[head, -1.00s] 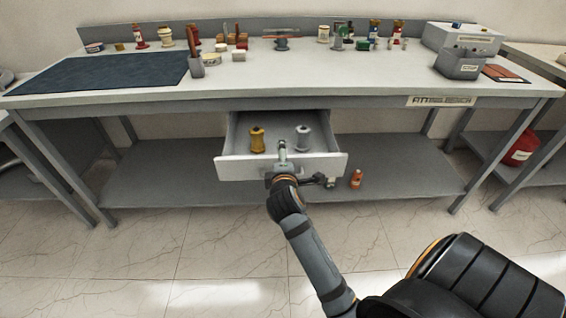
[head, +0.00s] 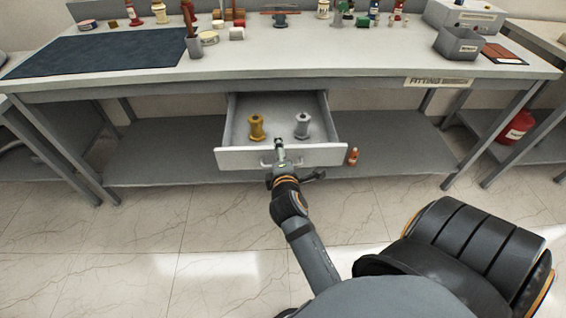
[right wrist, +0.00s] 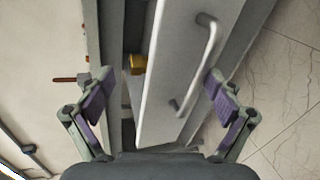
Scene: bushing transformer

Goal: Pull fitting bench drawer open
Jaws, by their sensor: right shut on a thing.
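The fitting bench drawer (head: 236,159) stands well out from under the bench top in the head view, with a gold bushing (head: 256,128) and a silver bushing (head: 302,125) upright inside. My right gripper (head: 279,158) is at the middle of its front. In the right wrist view, the fingers of my right gripper (right wrist: 158,98) lie either side of the drawer front (right wrist: 168,85) and its bar handle (right wrist: 211,50). The gripper is shut on the drawer front; exact finger contact is hard to see. My left gripper is not in view.
The fitting bench top (head: 330,66) carries a dark mat (head: 100,52), a grey bin (head: 459,45) and several small parts. A lower shelf (head: 390,160) with an orange bottle (head: 352,156) lies behind the drawer. The tiled floor in front is clear.

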